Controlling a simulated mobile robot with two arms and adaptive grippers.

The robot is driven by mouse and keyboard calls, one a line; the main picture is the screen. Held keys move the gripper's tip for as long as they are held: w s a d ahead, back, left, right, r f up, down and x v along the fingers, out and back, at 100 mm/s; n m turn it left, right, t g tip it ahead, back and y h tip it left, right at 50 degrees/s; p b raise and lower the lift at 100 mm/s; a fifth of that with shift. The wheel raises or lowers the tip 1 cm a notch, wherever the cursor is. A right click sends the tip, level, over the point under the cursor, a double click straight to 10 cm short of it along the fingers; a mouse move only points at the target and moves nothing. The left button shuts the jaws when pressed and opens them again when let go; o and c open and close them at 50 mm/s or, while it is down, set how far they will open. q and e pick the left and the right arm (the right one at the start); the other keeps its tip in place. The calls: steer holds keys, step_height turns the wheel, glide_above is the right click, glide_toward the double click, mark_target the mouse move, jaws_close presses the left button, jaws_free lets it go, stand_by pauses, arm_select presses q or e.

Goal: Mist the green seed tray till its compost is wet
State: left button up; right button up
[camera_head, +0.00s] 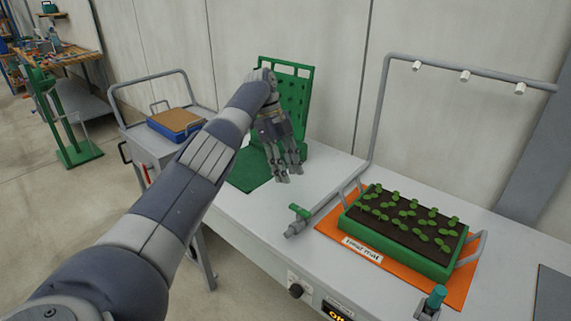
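The green seed tray (395,248) stands on an orange mat (330,227) on the bench at right, with dark brown compost and several seedlings. I cannot tell how wet the compost is. A grey overhead pipe (437,62) with three white nozzles (465,76) reaches above it; no spray shows. A valve with a green handle (300,211) sits on a grey pipe left of the tray. My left gripper (290,175) points down above the bench, left of and behind the valve. Its fingertips look slightly apart, with nothing between them. My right gripper is not in view.
A green pegboard stand (296,92) is just behind my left gripper. A teal-topped knob (437,296) is near the tray's front right corner. A lit display (337,312) and black knob (296,290) are on the bench front. A trolley with a blue tray (160,127) stands left.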

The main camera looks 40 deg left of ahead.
arm_select(q)
steer(key=shift+v, duration=0.8)
